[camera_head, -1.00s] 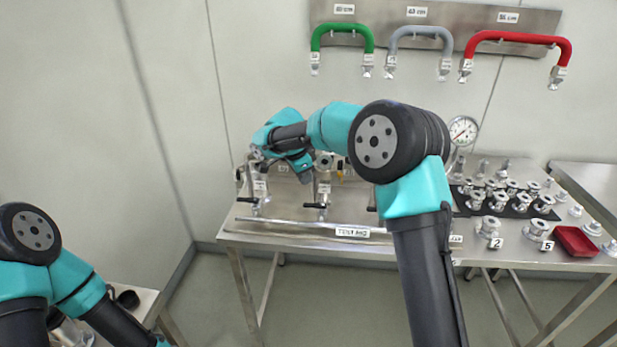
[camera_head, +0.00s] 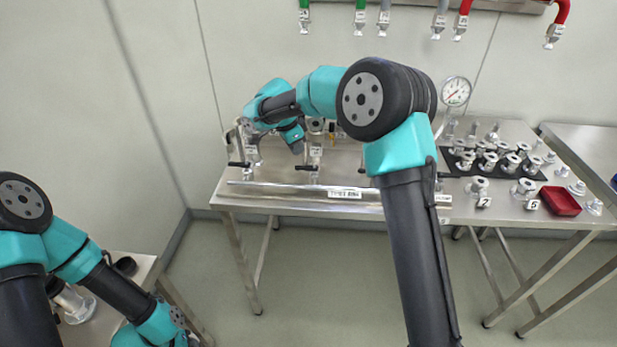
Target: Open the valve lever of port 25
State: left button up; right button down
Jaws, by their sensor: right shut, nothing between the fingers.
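The test rig (camera_head: 285,188) is a steel bench panel with upright metal ports. The left port (camera_head: 252,153) has a black valve lever (camera_head: 238,164) pointing left at its base. The middle port (camera_head: 315,155) has a similar black lever (camera_head: 307,168), also pointing left. Further ports are partly hidden behind my right arm. The port labels are too small to read, so I cannot tell which is port 25. My right gripper (camera_head: 239,135) is shut and empty, close to the upper left port; I cannot tell whether it touches. My left gripper is out of view.
A pressure gauge (camera_head: 455,91) stands behind my right arm. Several metal flange fittings (camera_head: 487,163) and a red tray (camera_head: 560,201) occupy the right of the bench. Hoses (camera_head: 465,12) hang on the wall above. A smaller table (camera_head: 140,272) stands at lower left.

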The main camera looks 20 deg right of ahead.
jog(key=shift+f, duration=2.55)
jog(key=shift+s+a, duration=0.65)
jog(key=shift+s, duration=0.25)
jog(key=shift+s+a, duration=0.2)
jog(key=shift+s, duration=1.7)
jog(key=shift+s+d, duration=0.45)
jog(key=shift+s, duration=0.4)
jog(key=shift+w+a, duration=0.35)
jog(key=shift+w, duration=0.2)
jog(key=shift+r, duration=0.1)
notch_tip(320, 180, up, 7)
